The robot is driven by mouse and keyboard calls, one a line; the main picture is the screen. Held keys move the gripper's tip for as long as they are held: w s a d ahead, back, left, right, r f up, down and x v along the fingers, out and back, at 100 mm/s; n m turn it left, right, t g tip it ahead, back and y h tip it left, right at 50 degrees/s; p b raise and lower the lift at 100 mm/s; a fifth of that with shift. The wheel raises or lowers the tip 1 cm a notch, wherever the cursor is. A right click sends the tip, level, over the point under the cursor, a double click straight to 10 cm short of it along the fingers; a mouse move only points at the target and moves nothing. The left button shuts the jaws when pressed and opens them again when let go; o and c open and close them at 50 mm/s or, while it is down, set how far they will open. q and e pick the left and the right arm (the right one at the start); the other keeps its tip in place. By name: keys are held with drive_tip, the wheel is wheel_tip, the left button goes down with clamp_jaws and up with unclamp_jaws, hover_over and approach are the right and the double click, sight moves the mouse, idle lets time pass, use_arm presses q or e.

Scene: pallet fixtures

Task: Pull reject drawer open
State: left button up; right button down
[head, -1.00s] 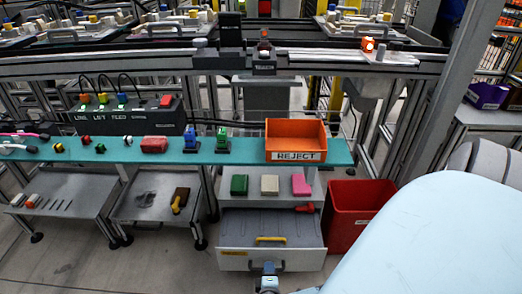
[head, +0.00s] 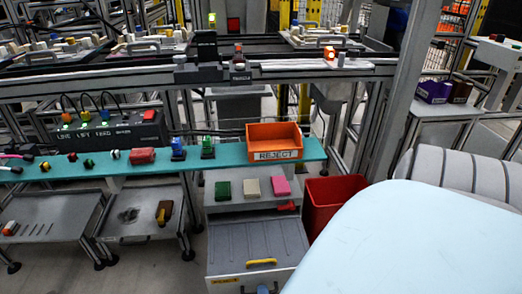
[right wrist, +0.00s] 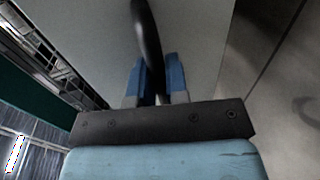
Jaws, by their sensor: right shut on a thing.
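The reject drawer (head: 228,255) is a grey drawer with a pale front and a yellow label, under the shelf below the teal bench. It stands pulled out, and its grey inside shows. A yellow bar (head: 262,262) shows near its front edge. My right gripper (head: 262,290) is at the drawer front, mostly cut off by the bottom of the head view. In the right wrist view my gripper's blue fingers (right wrist: 160,82) are shut on a dark handle (right wrist: 148,35) against the pale drawer front. My left gripper is out of view.
An orange REJECT bin (head: 274,140) stands on the teal bench (head: 225,157) above the drawer. A red bin (head: 320,205) stands just right of the drawer. Green, cream and pink blocks (head: 251,187) sit on the shelf above it. Grey floor shows left of the drawer.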

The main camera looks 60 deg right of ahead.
drive_tip(key=shift+a, duration=0.15)
drive_tip(key=c, duration=1.1)
unclamp_jaws()
drive_tip(key=shift+c, duration=0.2)
drive_tip(key=shift+s, duration=0.1)
